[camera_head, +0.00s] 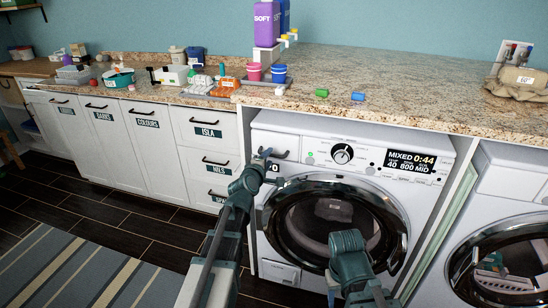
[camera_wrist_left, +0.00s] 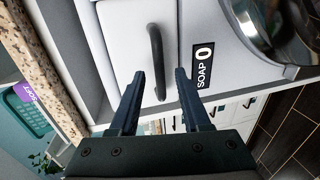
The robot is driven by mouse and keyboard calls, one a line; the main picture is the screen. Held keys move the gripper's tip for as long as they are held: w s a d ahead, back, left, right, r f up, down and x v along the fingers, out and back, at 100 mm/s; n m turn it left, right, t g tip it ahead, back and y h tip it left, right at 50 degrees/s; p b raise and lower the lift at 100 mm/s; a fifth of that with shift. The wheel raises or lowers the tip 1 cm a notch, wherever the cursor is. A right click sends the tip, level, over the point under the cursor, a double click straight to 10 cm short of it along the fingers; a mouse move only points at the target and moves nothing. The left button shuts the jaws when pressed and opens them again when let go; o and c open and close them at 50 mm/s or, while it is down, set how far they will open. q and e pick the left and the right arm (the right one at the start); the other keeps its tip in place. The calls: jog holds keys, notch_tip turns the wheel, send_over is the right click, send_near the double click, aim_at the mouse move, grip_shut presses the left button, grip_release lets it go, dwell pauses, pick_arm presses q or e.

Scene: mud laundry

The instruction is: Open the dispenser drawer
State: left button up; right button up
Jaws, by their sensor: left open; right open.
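The dispenser drawer (camera_head: 284,156) is at the top left of the left washing machine, with a dark bar handle. In the left wrist view its white front (camera_wrist_left: 128,38) fills the upper middle, and the curved black handle (camera_wrist_left: 155,50) runs down between my fingers. The drawer looks shut. My left gripper (camera_head: 264,160) is at the handle; in the left wrist view its jaws (camera_wrist_left: 159,76) are open, one finger on each side of the handle's lower part. Contact cannot be told. Part of my right arm shows at the lower middle of the head view; its fingers do not show.
The washer's round door (camera_head: 333,215) is below the drawer. A "SOAP 0" label (camera_wrist_left: 203,67) sits beside the drawer. A granite counter (camera_head: 400,85) overhangs the machine and holds bottles, tubs and small blocks. A second machine (camera_head: 506,190) stands at the right.

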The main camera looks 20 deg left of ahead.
aim_at(271, 155)
pick_arm(q)
jog(key=shift+x, duration=1.6)
jog(key=shift+c, duration=0.2)
grip_shut()
jog(key=shift+s, duration=0.1)
